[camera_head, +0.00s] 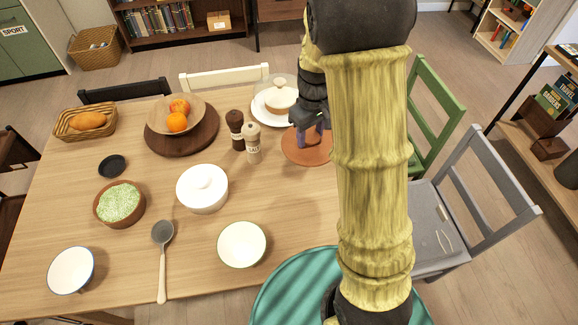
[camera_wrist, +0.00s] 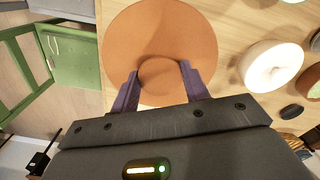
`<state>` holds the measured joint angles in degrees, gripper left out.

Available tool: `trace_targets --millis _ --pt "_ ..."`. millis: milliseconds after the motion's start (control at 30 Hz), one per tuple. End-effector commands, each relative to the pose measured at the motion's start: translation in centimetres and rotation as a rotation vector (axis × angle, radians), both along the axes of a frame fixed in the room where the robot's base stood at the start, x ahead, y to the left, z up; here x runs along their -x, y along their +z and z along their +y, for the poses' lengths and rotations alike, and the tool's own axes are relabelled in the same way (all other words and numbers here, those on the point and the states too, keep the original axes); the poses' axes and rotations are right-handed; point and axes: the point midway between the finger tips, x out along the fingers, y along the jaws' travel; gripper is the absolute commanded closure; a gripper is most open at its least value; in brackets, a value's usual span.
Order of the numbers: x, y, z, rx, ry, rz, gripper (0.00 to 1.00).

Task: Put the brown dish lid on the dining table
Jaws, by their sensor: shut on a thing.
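The brown dish lid (camera_head: 296,156) is a round, flat, orange-brown disc with a knob, at the right part of the dining table (camera_head: 290,215). It also shows in the wrist view (camera_wrist: 160,25). My gripper (camera_head: 309,140) comes down on the lid from above. In the wrist view, the purple fingers of my gripper (camera_wrist: 158,72) stand on either side of the knob and are shut on it. The lid looks level and is at or just above the tabletop; I cannot tell if it touches. My arm hides part of the table's right side.
A white cake plate (camera_head: 268,116) with a clear dome stands just behind the lid. Two mills (camera_head: 253,144) and a white lidded pot (camera_head: 203,188) are to its left. A white bowl (camera_head: 242,244) is nearer. Green (camera_head: 433,110) and grey (camera_head: 487,195) chairs line the right edge.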

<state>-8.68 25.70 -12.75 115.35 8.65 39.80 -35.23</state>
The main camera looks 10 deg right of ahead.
Motion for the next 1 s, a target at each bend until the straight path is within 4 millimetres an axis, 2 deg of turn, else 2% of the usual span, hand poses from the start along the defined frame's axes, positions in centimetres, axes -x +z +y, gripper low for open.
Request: trace_targets --millis 500,600,700,1000 --pt "0.1 -10.9 -0.1 0.000 -0.001 0.005 0.82" --pt "0.1 -12.5 -0.1 0.000 -0.001 0.003 0.82" --pt "0.0 -13.3 0.0 0.000 0.000 0.001 0.82" --pt "0.0 -13.4 0.0 0.000 0.000 0.000 0.82"
